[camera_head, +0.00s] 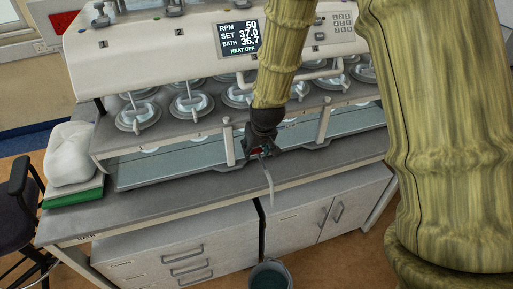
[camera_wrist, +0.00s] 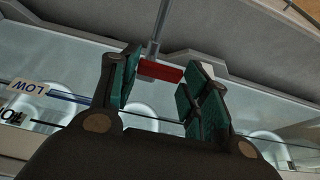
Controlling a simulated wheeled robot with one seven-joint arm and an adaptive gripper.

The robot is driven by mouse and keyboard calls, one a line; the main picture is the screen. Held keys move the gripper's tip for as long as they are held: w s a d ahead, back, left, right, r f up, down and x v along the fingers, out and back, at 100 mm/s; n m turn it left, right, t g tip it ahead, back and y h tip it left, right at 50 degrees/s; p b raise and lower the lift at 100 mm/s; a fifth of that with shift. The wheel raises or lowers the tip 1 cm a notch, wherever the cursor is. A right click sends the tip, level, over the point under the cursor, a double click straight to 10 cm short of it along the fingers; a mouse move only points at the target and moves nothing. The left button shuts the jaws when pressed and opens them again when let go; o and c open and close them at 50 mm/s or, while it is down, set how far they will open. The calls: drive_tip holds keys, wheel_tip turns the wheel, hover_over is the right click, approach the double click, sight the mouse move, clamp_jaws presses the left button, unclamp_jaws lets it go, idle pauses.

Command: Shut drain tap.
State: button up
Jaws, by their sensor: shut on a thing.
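The drain tap shows as a red handle (camera_wrist: 160,70) on a grey metal stem at the front of the water bath. In the head view it is a small red spot (camera_head: 255,152), mostly hidden by my gripper (camera_head: 262,149). In the wrist view the teal pads of my gripper (camera_wrist: 164,74) stand on either side of the red handle, shut on it. The handle lies crosswise to the stem in that view. A pale drain hose (camera_head: 269,187) hangs from the tap over the bench edge, above a bucket (camera_head: 271,276).
The dissolution bath (camera_head: 150,172) with several lidded vessels stands behind the tap. Its display (camera_head: 238,37) reads HEAT OFF. A green-based balance (camera_head: 75,194) with a white covered shape is at left. The bench front (camera_head: 180,207) is clear. A LOW label (camera_wrist: 28,87) shows on the tank.

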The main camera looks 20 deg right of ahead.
idle(0.4)
drive_tip(key=o, duration=0.7)
drive_tip(key=shift+o, duration=0.2)
drive_tip(key=shift+r, duration=0.1)
drive_tip(key=v, duration=1.1)
drive_tip(key=shift+s+r, duration=0.25)
drive_tip(key=shift+r, duration=0.1)
